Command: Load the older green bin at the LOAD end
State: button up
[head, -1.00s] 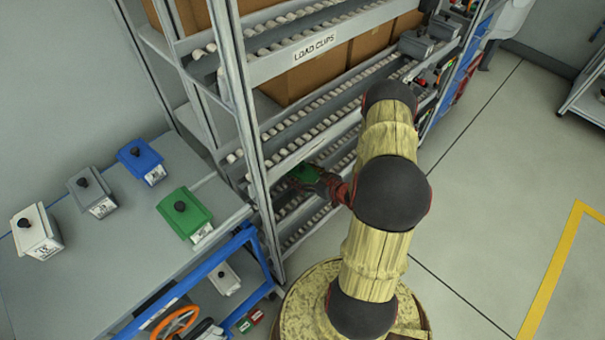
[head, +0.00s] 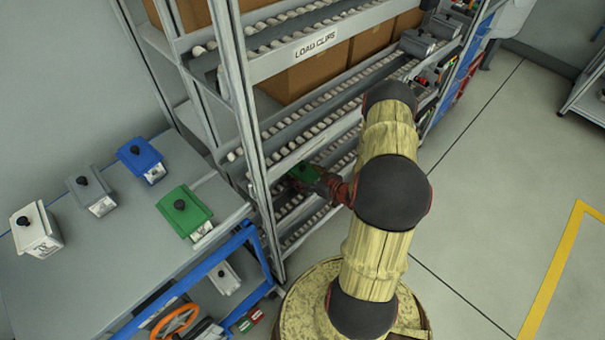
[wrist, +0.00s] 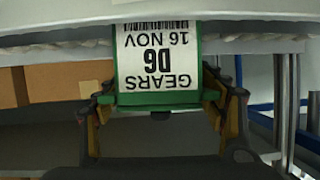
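A green bin (head: 303,171) is at the near end of a roller lane of the rack, below the lane marked LOAD CLIPS. My gripper (head: 325,183) is at its near side. In the wrist view the green bin (wrist: 157,98) has a label reading, upside down, GEARS, 16 NOV, D6. The fingers of my gripper (wrist: 163,108) flank it, one on each side, and appear closed on it. Another green bin (head: 185,212) with a black knob stands on the grey table; its label is too small to read.
The rack (head: 246,150) has several sloped roller lanes, with cardboard boxes (head: 330,68) behind. On the table (head: 110,245) stand a blue bin (head: 141,160), a grey bin (head: 91,190) and a white bin (head: 36,230). Floor at right is clear.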

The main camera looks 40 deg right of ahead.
jog(key=o, duration=0.5)
jog(key=shift+s, duration=0.1)
jog(key=v, duration=1.2)
jog(key=shift+r, duration=0.1)
dwell(3.4)
